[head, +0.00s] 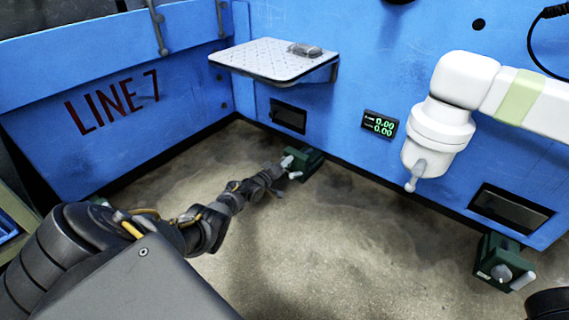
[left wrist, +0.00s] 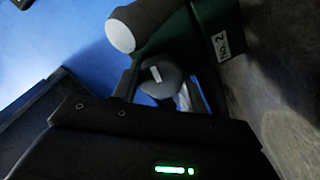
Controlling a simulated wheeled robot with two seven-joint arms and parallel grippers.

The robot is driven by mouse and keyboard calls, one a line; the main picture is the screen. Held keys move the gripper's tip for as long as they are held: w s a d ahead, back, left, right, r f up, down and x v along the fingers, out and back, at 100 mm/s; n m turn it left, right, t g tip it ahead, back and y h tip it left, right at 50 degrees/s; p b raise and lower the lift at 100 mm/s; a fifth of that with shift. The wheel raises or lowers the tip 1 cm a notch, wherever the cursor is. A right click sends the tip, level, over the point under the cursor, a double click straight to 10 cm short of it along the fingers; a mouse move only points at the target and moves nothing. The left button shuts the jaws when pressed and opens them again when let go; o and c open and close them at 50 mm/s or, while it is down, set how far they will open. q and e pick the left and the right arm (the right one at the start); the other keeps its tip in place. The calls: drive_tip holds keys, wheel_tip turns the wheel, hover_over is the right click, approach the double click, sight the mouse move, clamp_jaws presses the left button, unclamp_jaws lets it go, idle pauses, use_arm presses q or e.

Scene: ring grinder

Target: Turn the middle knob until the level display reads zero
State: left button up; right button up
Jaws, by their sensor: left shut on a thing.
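The middle knob's dark green housing (head: 309,160) stands on the floor by the blue wall in the head view. In the left wrist view the housing (left wrist: 208,22) carries a "NO. 2" label. The grey knob (left wrist: 158,75) with a white mark sits between the fingers of my left gripper (head: 278,171), which is shut on it. A pale, round-ended lever (left wrist: 121,37) sticks out beside it. The level display (head: 380,125) on the wall shows two green lines, both reading 0.00. My right gripper is not in view.
Another green knob unit (head: 497,262) stands at the right. A white perforated shelf (head: 275,60) with a small grey item (head: 305,49) juts from the wall. A white robot arm (head: 440,125) hangs at the right. The concrete floor (head: 370,250) between is clear.

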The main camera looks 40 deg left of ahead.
use_arm(q)
drive_tip(key=shift+d+n, duration=0.1)
drive_tip(key=shift+n, duration=0.6)
drive_tip(key=o, duration=0.7)
drive_tip(key=shift+w, duration=0.1)
